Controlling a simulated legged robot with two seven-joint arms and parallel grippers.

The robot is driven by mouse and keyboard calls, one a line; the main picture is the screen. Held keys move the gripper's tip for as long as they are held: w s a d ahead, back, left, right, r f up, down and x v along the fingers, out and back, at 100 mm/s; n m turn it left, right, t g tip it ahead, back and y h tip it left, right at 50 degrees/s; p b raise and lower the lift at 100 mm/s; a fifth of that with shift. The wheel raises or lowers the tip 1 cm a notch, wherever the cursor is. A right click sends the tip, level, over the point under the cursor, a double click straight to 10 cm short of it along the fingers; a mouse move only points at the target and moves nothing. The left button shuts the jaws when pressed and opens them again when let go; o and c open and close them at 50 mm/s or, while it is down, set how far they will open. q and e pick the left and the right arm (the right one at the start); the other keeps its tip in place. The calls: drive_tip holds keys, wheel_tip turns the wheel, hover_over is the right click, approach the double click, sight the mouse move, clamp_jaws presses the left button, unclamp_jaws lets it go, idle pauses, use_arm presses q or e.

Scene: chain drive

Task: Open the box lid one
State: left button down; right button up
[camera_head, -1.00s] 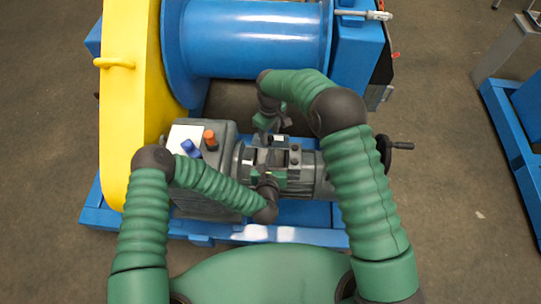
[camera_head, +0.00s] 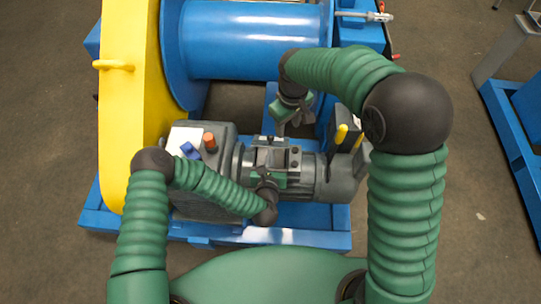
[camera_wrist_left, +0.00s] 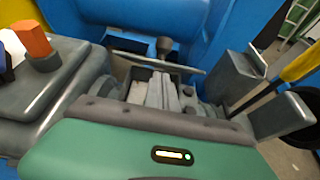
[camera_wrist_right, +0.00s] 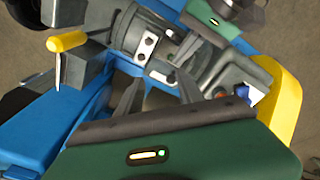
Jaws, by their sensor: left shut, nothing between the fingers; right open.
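A small grey box (camera_head: 274,156) sits on top of the grey motor. In the left wrist view the box (camera_wrist_left: 128,90) looks open at the top. A thin plate, apparently its lid (camera_wrist_left: 140,57), stands raised along the far side. My left gripper (camera_wrist_left: 163,88) is shut and empty, its fingers over the box opening; in the head view its hand is at the box's near side. My right gripper (camera_head: 282,127) is open and empty, beyond and slightly right of the box, apart from it. In the right wrist view its spread fingers (camera_wrist_right: 160,88) point toward the motor.
A yellow guard (camera_head: 132,70) and a blue drum (camera_head: 255,40) rise left and behind. Orange (camera_head: 210,142) and blue (camera_head: 189,149) knobs stand left of the box. A blue frame (camera_head: 300,237) runs below.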

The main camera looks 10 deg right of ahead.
drive_tip(key=s+d+m+t, duration=0.1)
drive_tip(key=s+d+m, duration=0.25)
drive_tip(key=s, duration=0.55)
drive_tip(key=s+d+m+t, duration=0.1)
drive_tip(key=s+d+m, duration=0.3)
drive_tip(key=s, duration=0.5)
use_arm(q)
drive_tip(key=w+r+g+p, duration=0.2)
drive_tip(key=p, duration=0.2)
drive_tip(key=w+d+r+g+p, duration=0.1)
drive_tip(key=w+r+g+p, duration=0.1)
drive_tip(key=p, duration=0.2)
drive_tip(key=w+r+g+y+p, duration=0.1)
drive_tip(key=w+r+g+p, duration=0.1)
drive_tip(key=p, duration=0.3)
drive_tip(key=shift+w+d+r, duration=0.15)
drive_tip(key=shift+d+r, duration=0.05)
drive_tip(key=shift+r, duration=0.35)
drive_tip(key=w+d+g+b, duration=0.1)
drive_tip(key=w+b, duration=0.1)
drive_tip(key=w, duration=0.6)
drive_tip(key=shift+w+d+r, duration=0.3)
drive_tip(key=shift+d, duration=0.1)
use_arm(e)
wheel_tip(320, 180, up, 10)
drive_tip(key=d+n, duration=0.1)
drive_tip(key=shift+f, duration=0.2)
drive_tip(key=shift+n, duration=0.25)
